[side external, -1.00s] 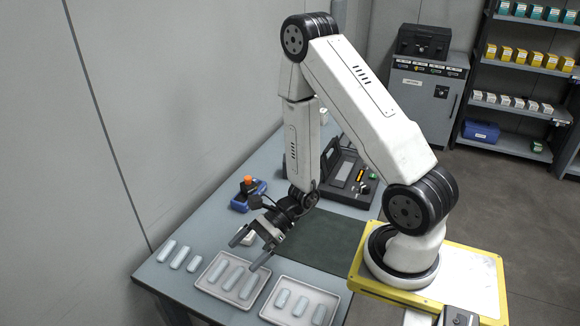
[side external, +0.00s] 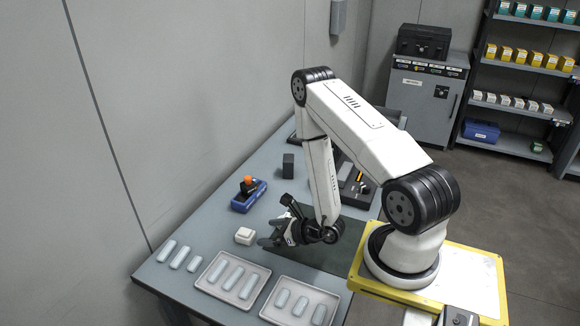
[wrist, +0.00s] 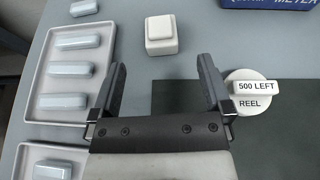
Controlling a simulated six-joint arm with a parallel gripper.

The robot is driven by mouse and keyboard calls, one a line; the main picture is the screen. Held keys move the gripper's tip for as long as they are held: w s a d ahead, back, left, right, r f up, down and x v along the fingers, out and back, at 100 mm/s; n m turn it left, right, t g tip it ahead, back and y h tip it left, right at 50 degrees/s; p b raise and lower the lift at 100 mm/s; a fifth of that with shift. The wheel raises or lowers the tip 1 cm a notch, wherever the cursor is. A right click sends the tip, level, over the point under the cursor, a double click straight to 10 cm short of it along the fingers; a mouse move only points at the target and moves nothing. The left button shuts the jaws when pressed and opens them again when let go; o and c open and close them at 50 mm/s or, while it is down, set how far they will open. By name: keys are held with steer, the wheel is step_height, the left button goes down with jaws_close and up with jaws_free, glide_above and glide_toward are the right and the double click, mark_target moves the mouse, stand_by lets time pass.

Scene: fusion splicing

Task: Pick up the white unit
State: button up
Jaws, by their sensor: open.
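The white unit (side external: 245,236) is a small white block with a raised, rounded top. It sits upright on the grey table, just left of my gripper (side external: 268,241) in the side view. In the wrist view the white unit (wrist: 161,34) lies ahead of the fingertips, roughly centred between them. My gripper (wrist: 160,72) is open, its two dark fingers apart with nothing between them. The fingers do not touch the unit.
Trays of pale sleeves (side external: 232,279) (side external: 300,303) stand at the table's front, with several loose sleeves (side external: 179,257) beside them. A blue device (side external: 248,195) stands behind the unit.

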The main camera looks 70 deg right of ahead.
mark_target(246, 232)
steer(key=shift+x, duration=1.35)
steer(key=shift+w, duration=0.1)
steer(key=shift+x, duration=2.5)
steer(key=shift+r, duration=0.1)
steer(key=c, duration=1.3)
steer(key=shift+r, duration=0.1)
steer(key=shift+r, duration=4.85)
